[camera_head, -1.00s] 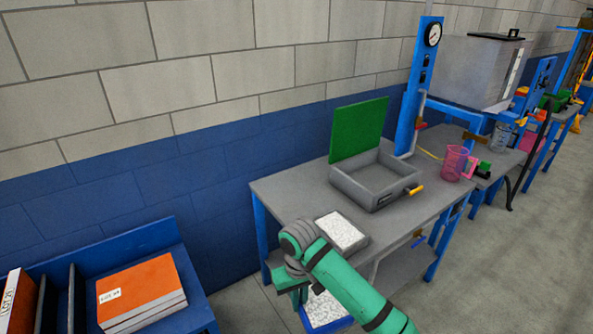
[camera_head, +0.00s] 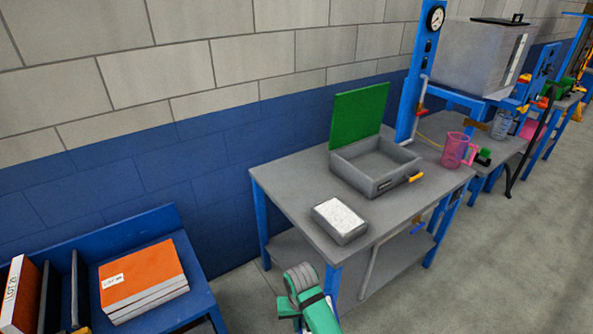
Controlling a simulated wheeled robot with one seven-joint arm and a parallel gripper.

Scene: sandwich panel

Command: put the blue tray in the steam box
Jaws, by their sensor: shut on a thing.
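The open grey box (camera_head: 345,177) with its green lid (camera_head: 358,118) raised stands on the grey table and looks like the steam box. Its inside looks empty, and a yellow handle (camera_head: 416,178) sticks out at its front right. My gripper (camera_head: 286,318) is at the bottom edge, below and left of the table's near corner; its fingers are mostly cut off or hidden by my green wrist. The tray's contents are out of sight.
A grey block-like container with a white speckled top (camera_head: 340,217) sits near the table's (camera_head: 285,185) front corner. A pink jug (camera_head: 456,150) stands right of the box. A blue gauge column (camera_head: 412,95) rises behind. Orange-covered books (camera_head: 142,278) lie at lower left.

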